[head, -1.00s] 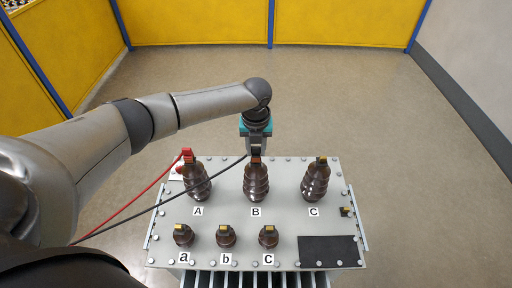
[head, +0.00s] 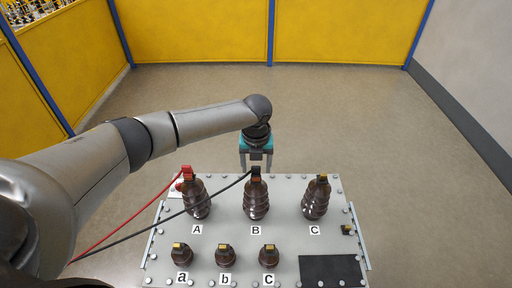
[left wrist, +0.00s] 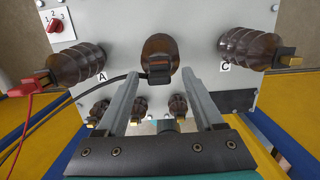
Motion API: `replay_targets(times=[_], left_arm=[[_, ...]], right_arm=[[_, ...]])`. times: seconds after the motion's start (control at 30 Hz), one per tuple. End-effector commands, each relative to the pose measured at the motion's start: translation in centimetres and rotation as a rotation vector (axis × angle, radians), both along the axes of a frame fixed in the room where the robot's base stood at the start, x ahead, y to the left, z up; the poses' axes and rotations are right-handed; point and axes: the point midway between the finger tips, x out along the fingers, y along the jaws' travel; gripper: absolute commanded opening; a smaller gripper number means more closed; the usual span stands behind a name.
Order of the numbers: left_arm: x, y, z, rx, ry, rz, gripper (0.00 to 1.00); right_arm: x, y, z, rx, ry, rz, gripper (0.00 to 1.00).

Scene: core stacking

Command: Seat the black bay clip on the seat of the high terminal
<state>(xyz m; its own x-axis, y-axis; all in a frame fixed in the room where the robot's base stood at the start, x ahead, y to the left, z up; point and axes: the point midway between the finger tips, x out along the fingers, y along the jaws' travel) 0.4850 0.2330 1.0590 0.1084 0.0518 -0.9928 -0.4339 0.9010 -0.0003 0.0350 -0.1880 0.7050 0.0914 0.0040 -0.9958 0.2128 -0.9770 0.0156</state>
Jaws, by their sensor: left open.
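The black bay clip (head: 256,173) sits on top of the tall brown terminal B (head: 256,201), with its black lead running off to the left. In the left wrist view, the clip (left wrist: 159,72) covers the end of terminal B (left wrist: 160,47), so the seat under it is mostly hidden. My left gripper (head: 256,163) is behind and above terminal B. Its two fingers are apart, with nothing between them; in the left wrist view the open gripper (left wrist: 166,82) has a finger on each side of the clip's line, apart from it. My right gripper is not in view.
A red clip (head: 187,171) is on tall terminal A (head: 196,200), with a red lead. Tall terminal C (head: 316,200) has a bare yellow-and-black top. Several short terminals stand in front. The black lead (head: 150,217) crosses in front of terminal A.

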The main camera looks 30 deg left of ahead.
Motion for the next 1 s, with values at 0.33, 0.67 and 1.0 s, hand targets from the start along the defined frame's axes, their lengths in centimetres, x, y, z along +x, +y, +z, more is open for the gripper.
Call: replay_targets(times=[0.33,0.67,1.0], left_arm=[[-0.7,-0.3,7.4,0.001,-0.006,0.0,0.69],[-1.4,-0.7,13.1,0.0,-0.002,0.0,0.69],[-1.6,-0.7,14.1,0.001,0.0,0.0,0.69]], right_arm=[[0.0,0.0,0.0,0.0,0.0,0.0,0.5],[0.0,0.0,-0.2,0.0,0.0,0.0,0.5],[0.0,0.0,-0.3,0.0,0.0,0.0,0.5]])
